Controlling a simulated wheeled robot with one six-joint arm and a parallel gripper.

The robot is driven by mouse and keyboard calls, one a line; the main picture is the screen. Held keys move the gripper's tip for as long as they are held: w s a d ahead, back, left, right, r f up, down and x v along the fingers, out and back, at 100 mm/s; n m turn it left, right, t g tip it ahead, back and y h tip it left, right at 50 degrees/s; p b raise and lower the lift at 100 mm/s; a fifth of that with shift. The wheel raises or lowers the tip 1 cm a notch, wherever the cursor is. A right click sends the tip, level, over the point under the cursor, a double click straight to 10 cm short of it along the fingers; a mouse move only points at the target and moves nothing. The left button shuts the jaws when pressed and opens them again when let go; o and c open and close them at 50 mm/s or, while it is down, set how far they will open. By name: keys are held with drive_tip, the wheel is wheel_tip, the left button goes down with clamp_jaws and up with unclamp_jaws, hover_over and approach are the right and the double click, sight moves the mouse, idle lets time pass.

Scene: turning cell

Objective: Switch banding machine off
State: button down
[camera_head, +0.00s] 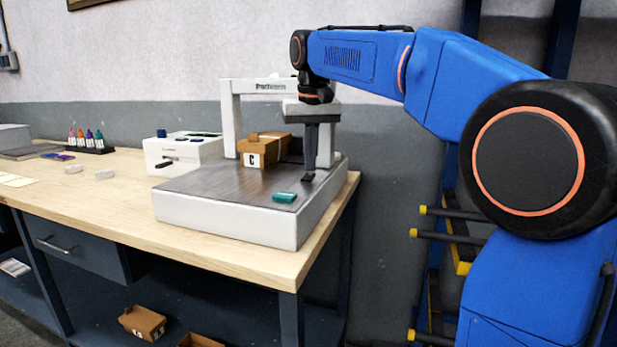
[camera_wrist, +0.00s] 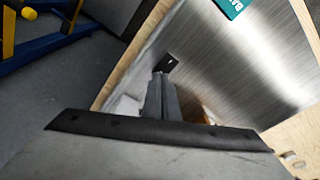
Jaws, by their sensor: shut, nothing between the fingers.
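The banding machine (camera_head: 226,226) is a white block with a brushed steel top and a white arch (camera_head: 231,120) over it. It stands at the right end of the bench. A teal plate (camera_head: 285,197) lies on its front right top; in the wrist view its lettering (camera_wrist: 229,6) is partly cut off. My gripper (camera_head: 308,178) is shut and empty, pointing down over the right side of the steel top. In the wrist view a small dark piece (camera_wrist: 171,62) shows at the fingertips (camera_wrist: 160,76). I cannot tell whether they touch it.
A brown carton marked C (camera_head: 262,151) sits under the arch, left of my gripper. A white control box (camera_head: 182,152) stands behind left. Colored bottles (camera_head: 86,139) are farther left. A dark rack with yellow-tipped pegs (camera_head: 455,240) stands to the right.

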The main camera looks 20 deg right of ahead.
sight(312, 175)
drive_tip(key=shift+f, duration=0.45)
idle(0.3)
drive_tip(key=shift+r, duration=0.1)
wheel_tip(312, 175, up, 7)
idle(0.9)
drive_tip(key=shift+s, duration=0.1)
drive_tip(key=s+d+f+t, duration=0.1)
drive_tip(key=s+d+f, duration=0.2)
drive_tip(key=s+f, duration=1.3)
drive_tip(key=s+d+f+n+t, duration=0.1)
drive_tip(key=s+d+f, duration=0.3)
drive_tip(key=s+f, duration=1.3)
drive_tip(key=shift+f+t, duration=0.5)
drive_tip(key=shift+f, duration=0.1)
